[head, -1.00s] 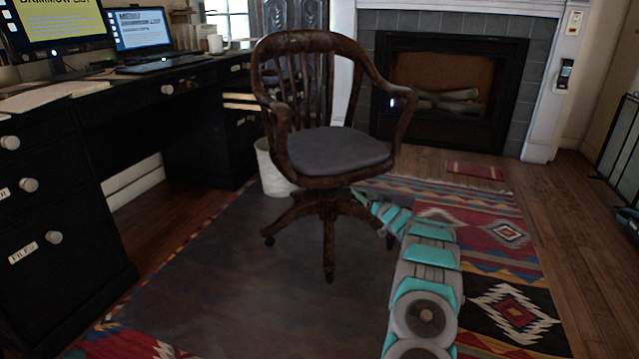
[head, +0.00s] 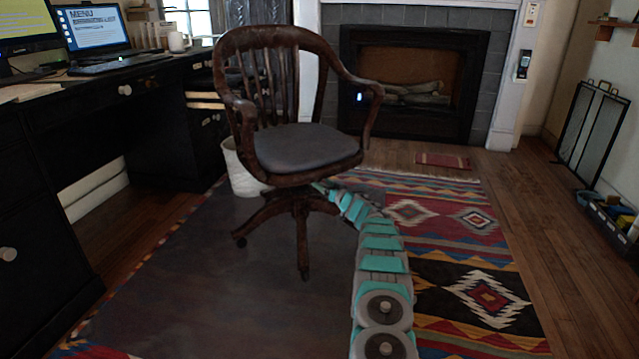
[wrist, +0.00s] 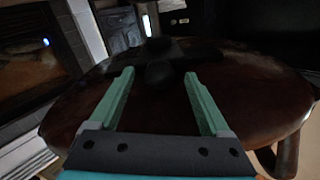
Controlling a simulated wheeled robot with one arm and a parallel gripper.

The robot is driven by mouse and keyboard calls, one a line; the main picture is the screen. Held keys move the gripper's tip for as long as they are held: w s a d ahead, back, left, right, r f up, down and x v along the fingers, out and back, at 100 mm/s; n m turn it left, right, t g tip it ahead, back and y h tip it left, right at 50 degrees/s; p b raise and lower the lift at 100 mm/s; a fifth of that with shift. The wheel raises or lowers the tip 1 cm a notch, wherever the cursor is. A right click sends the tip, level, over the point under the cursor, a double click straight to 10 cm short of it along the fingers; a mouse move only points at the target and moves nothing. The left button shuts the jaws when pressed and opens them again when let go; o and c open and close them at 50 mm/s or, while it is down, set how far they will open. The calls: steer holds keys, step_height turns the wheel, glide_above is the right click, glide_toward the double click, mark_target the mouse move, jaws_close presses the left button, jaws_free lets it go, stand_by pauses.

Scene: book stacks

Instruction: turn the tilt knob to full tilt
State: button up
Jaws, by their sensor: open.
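The wooden swivel chair (head: 300,180) with a dark grey seat pad stands on the rug. In the wrist view, a brown rounded surface (wrist: 250,95), apparently the underside of its seat, fills the middle. A dark mechanism (wrist: 165,62) shows against it, just beyond my fingertips. I cannot tell which part of it is the tilt knob, or its setting. My gripper (wrist: 159,74) is open, with two green fingers apart and nothing visibly held between them. In the head view, my arm reaches under the seat's right side and my gripper is hidden behind the chair.
A black desk (head: 45,160) with monitors stands on the left. A white bin (head: 242,170) is close behind the chair. The fireplace (head: 415,80) is at the back, and a dark screen (head: 595,125) stands at right. The patterned rug (head: 470,255) has free room right of my arm.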

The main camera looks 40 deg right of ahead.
steer(key=shift+w, duration=0.8)
jaws_close()
stand_by(0.5)
